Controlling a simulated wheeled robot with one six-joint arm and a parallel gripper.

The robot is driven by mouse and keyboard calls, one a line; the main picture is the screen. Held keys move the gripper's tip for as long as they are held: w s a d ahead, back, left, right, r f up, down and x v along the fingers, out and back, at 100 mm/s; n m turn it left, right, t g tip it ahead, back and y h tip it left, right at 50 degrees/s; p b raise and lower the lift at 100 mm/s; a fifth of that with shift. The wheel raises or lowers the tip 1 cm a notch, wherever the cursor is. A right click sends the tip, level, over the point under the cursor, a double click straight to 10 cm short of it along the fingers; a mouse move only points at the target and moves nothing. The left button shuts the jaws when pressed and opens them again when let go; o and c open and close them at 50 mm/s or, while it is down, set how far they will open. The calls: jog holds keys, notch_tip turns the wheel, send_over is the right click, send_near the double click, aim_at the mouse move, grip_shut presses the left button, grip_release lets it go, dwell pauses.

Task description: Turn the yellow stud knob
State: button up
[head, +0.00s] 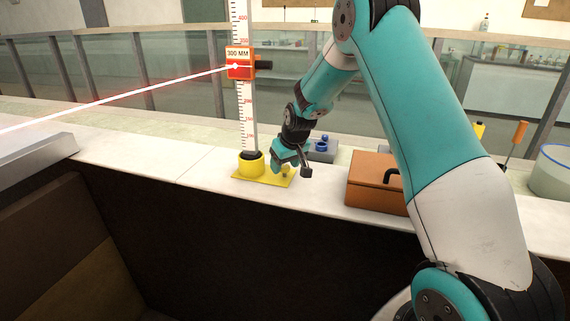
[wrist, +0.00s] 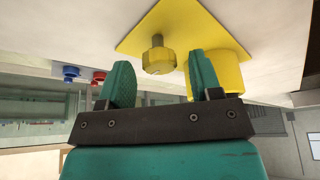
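The yellow stud knob (wrist: 159,56) is a small ridged cap on a stem, fixed to a yellow base plate (wrist: 150,30). In the head view the knob (head: 285,171) sits on the right part of the plate (head: 262,180), beside the yellow socket (head: 247,165) that holds the measuring staff. My gripper (head: 291,168) is at the plate, close to the knob. In the wrist view the fingers of my gripper (wrist: 162,78) are spread apart, and the knob appears between them, nearer the right finger. I see no contact with the knob.
A white measuring staff (head: 246,115) with an orange 300 MM slider (head: 240,62) rises from the socket. A red beam reaches the slider. An orange-brown box (head: 374,181) stands to the right. Blue (wrist: 71,72) and red (wrist: 99,77) knobs are farther off.

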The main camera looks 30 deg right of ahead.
jog(key=shift+r, duration=0.1)
jog(key=b+v, duration=0.2)
jog(key=v, duration=1.5)
jog(key=shift+a+r, duration=0.1)
jog(key=shift+r, duration=0.05)
jog(key=s+a+n+g+y, duration=0.1)
jog(key=s+a+n, duration=0.1)
jog(key=s+a, duration=0.6)
jog(key=s+a+n+g+y, duration=0.15)
jog(key=s+a, duration=0.35)
jog(key=a, duration=0.5)
jog(key=s+a+f+n+g+y, duration=0.1)
jog(key=s+a, duration=0.3)
jog(key=s, duration=0.4)
jog(key=s+a+f+n+g, duration=0.1)
jog(key=s+a, duration=0.3)
jog(key=s, duration=0.5)
jog(key=shift+a+f+n+y, duration=0.25)
jog(key=shift+f+n+y, duration=0.15)
jog(key=shift+n, duration=0.45)
jog(key=shift+w, duration=0.1)
